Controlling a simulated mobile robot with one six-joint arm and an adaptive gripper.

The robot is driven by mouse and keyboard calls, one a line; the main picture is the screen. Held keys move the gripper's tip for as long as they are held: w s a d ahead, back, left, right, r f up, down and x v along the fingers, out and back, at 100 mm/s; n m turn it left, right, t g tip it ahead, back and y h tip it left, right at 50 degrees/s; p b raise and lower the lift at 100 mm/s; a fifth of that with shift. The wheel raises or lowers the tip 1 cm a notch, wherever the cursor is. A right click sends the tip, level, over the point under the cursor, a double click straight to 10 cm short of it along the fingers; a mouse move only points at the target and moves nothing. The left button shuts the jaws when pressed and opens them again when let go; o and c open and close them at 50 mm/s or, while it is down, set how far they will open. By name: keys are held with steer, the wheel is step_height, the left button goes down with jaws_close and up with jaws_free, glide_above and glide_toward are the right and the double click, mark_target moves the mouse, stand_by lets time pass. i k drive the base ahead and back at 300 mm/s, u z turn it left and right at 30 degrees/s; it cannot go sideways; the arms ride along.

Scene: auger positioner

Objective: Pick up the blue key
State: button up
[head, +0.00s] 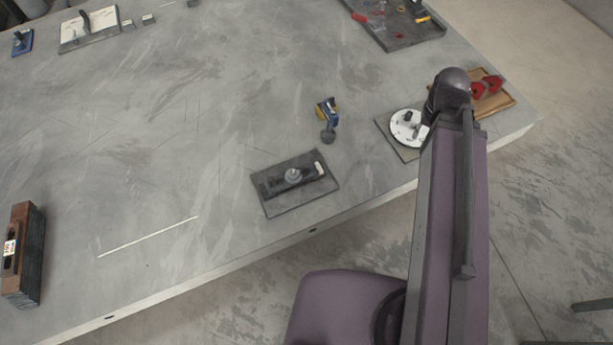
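No shape that I can clearly tell as a blue key shows in the head view. A small blue and yellow object (327,110) with a grey round end stands on the grey table (150,150), right of the middle. Another small blue item (22,44) with a dark part on it lies at the far left corner. I cannot tell whether either is the key. My arm reaches up the right side, over the table's edge. My gripper is not in view.
A dark plate with a black tool (280,180) lies near the front edge. A white round dial (405,126) and a wooden tray with red parts (496,103) are beside my arm. A dark tray (400,35) stands behind. A brown block (22,262) stands left. The table's middle is clear.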

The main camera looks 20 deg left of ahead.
mark_target(328, 135)
steer(key=z, duration=1.05)
steer(key=k, duration=0.4)
steer(key=u, duration=2)
